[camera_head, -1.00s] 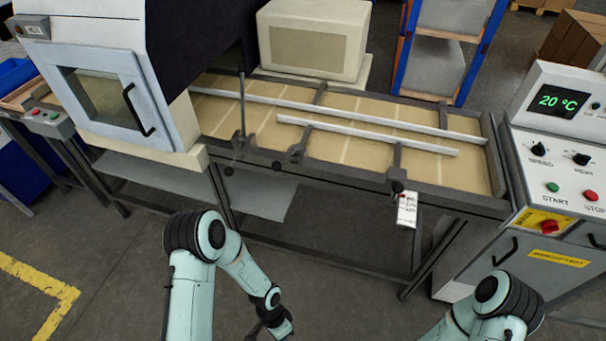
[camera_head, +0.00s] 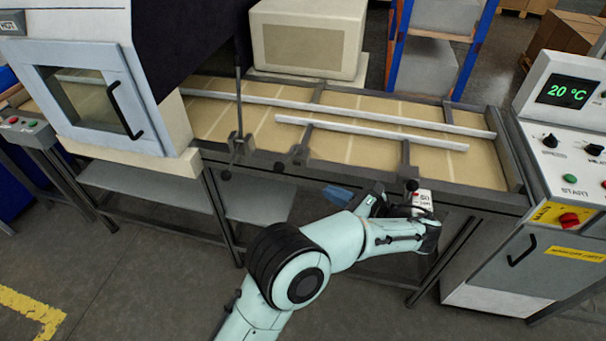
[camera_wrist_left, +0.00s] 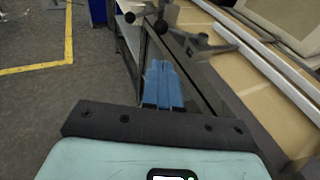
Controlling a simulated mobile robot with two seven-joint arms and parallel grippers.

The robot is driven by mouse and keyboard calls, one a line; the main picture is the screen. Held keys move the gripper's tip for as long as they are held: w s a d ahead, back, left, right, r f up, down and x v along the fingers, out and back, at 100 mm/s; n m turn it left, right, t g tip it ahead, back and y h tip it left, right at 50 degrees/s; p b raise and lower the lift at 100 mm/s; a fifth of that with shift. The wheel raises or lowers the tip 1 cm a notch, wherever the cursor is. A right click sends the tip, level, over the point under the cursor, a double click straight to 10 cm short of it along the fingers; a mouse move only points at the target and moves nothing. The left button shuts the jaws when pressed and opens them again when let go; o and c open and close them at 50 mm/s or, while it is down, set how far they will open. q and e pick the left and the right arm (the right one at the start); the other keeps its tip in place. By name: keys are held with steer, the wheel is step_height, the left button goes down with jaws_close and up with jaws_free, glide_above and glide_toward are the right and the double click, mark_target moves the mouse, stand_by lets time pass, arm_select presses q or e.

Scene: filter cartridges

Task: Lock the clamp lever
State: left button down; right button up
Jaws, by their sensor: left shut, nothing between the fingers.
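Dark clamp levers with round black knobs sit along the front rail of the conveyor: a left one (camera_head: 226,175), a middle one (camera_head: 278,167) and a right one (camera_head: 411,186). My left gripper (camera_head: 336,194) has blue fingers, shut and empty, in front of the rail between the middle and right levers, pointing left. In the left wrist view, the fingers (camera_wrist_left: 161,68) point toward a black knob (camera_wrist_left: 160,27), apparently without touching it. My right gripper is out of view.
The conveyor carries two pale guide rails, a long one (camera_head: 340,109) and a shorter one (camera_head: 370,132). A machine with a door (camera_head: 90,95) stands at left. A control console (camera_head: 565,150) showing 20 °C stands at right. The floor in front is open.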

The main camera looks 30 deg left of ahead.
mark_target(283, 169)
arm_select(q)
steer(key=shift+d+r, duration=0.15)
steer(key=shift+r, duration=0.25)
steer(key=x, duration=1.4)
steer(key=shift+s+b, duration=0.1)
steer(key=shift+b, duration=0.2)
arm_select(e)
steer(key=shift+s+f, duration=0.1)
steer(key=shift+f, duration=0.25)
